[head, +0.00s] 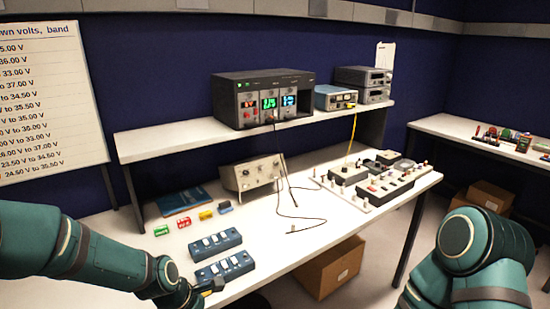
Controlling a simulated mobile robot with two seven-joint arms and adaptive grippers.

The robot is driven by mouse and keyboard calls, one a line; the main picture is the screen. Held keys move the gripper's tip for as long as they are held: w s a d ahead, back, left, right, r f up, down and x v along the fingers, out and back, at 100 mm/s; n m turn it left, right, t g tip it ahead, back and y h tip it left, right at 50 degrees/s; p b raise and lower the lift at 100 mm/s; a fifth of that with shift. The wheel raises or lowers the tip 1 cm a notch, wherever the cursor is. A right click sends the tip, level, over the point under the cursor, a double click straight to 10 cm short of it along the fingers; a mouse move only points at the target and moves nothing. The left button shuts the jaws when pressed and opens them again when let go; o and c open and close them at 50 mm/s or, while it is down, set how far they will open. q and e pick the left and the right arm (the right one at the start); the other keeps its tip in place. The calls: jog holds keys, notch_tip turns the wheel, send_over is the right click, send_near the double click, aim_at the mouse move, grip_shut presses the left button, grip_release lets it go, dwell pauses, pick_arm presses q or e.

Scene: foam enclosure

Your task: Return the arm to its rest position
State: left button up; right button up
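My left arm (90,255) comes in from the left and reaches over the front left edge of the white bench (305,225). Its gripper (212,286) is at the near edge of the front blue switch box (226,270). I cannot tell whether it touches the box, or whether its small dark fingers are open or shut. My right arm (470,255) shows at the bottom right, bent, in front of the bench. Its gripper is out of view.
A second blue switch box (214,243), small coloured blocks (183,223) and a grey meter (255,173) are on the bench. A board of modules (372,180) is at right. A shelf (165,140) holds a lit instrument rack (262,98). A cardboard box (330,268) is below.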

pick_arm(q)
jog(key=s+d+f+m, duration=0.3)
jog(key=s+f+m, duration=0.3)
jog(key=f+m, duration=0.2)
jog(key=s+d+f+m, duration=0.3)
jog(key=s+f+m, duration=0.3)
jog(key=f+m, duration=0.2)
jog(key=shift+s+f+m+g, duration=0.3)
jog(key=shift+s+f+m, duration=0.1)
jog(key=shift+m, duration=0.3)
jog(key=shift+d, duration=0.1)
